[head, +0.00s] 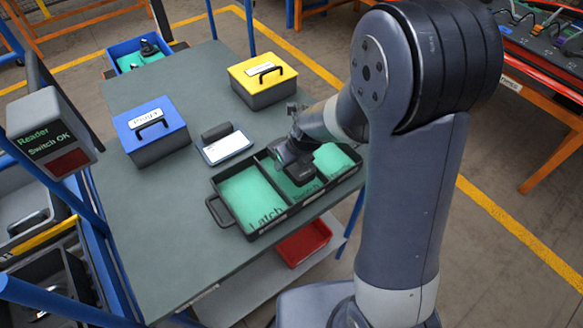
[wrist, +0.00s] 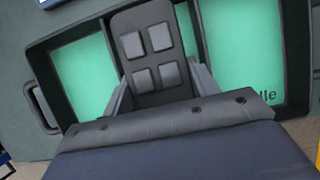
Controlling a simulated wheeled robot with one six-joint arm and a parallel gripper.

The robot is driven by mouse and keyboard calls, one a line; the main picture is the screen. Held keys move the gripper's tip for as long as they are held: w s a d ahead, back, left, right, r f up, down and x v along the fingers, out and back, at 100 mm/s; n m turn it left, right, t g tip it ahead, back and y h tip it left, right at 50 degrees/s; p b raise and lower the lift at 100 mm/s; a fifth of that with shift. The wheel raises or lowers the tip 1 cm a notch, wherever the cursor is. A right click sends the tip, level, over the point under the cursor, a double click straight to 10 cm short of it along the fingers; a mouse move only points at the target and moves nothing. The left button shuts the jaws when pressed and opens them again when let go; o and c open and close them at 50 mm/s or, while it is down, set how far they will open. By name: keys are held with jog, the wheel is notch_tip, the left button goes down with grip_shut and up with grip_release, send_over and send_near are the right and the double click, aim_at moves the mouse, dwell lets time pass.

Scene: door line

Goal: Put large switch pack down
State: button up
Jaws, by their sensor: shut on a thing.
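The large switch pack (wrist: 147,50) is a dark grey block with several lighter square buttons, seen close in the wrist view. My gripper (wrist: 158,88) is shut on it, with a finger on each side. In the head view my gripper (head: 293,160) is over the middle part of a black divided tray (head: 249,237) with green compartment floors. The tray also shows in the wrist view (wrist: 41,106), with green floor on both sides of the pack. I cannot tell whether the pack touches the tray floor. The pack hides part of the tray.
The tray stands on a grey table (head: 190,215). A blue-lidded box (head: 150,130), a yellow-lidded box (head: 262,80) and a white-faced device (head: 226,146) stand behind it. A red bin (head: 304,243) sits below.

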aim_at(291, 168)
jog(key=shift+f+b, duration=0.45)
jog(key=shift+f, duration=1.45)
jog(key=shift+f, duration=0.2)
jog(key=o, duration=0.8)
jog(key=shift+r, duration=0.45)
jog(key=p+v, duration=0.1)
jog(key=v, duration=1)
jog(key=shift+s+d+r+p, duration=0.15)
jog(key=shift+r+p, duration=0.1)
jog(key=shift+p, duration=0.1)
